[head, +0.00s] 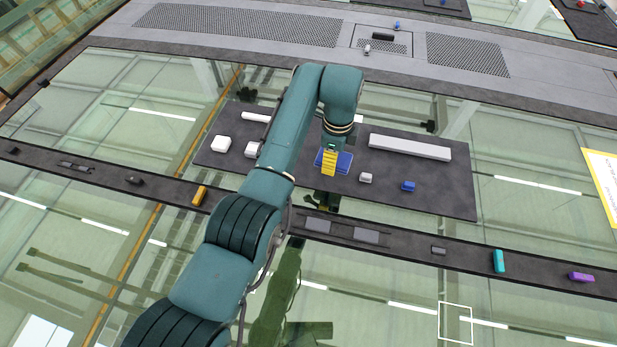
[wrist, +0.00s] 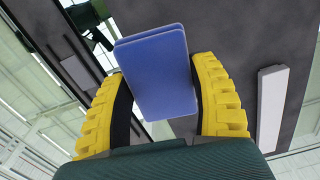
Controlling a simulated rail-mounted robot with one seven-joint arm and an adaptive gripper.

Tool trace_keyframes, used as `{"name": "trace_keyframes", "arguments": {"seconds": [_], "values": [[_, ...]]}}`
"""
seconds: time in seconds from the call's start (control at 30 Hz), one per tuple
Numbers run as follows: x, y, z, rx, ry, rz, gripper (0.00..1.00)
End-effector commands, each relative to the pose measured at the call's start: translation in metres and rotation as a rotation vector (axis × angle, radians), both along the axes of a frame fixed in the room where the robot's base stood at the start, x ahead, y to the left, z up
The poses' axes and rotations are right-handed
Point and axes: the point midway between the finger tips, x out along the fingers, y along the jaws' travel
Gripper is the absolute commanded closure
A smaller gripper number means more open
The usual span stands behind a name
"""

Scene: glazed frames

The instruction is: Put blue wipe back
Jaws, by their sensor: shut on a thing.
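The blue wipe (wrist: 158,72) is a flat, layered blue rectangle between the two yellow fingers of my gripper (wrist: 165,105) in the wrist view. My gripper is shut on it. In the head view the blue wipe (head: 343,162) shows beside the yellow fingers of my gripper (head: 329,164), over the dark mat (head: 440,190). I cannot tell whether the wipe touches the mat or hangs a little above it.
On the mat are a long white bar (head: 410,147), a small white block (head: 365,178), a blue block (head: 408,186) and white blocks at the left (head: 221,144). A dark rail (head: 400,245) with small coloured pieces crosses in front. The mat's right end is clear.

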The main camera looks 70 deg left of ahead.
Motion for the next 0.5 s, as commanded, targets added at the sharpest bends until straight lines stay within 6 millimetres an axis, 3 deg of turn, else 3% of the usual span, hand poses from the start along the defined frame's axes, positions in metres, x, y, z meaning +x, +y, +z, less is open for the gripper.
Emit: {"name": "trace_keyframes", "arguments": {"seconds": [0.03,0.1,0.2,0.37,0.5], "values": [[-0.009,0.023,-0.008,0.003,-0.003,0.029,0.72],[-0.021,0.045,0.0,0.002,-0.002,0.058,0.72],[-0.035,0.066,0.01,0.002,-0.002,0.091,0.72],[-0.044,0.078,0.014,-0.001,0.0,0.112,0.72],[-0.045,0.078,-0.01,-0.001,0.001,0.113,0.72]]}}
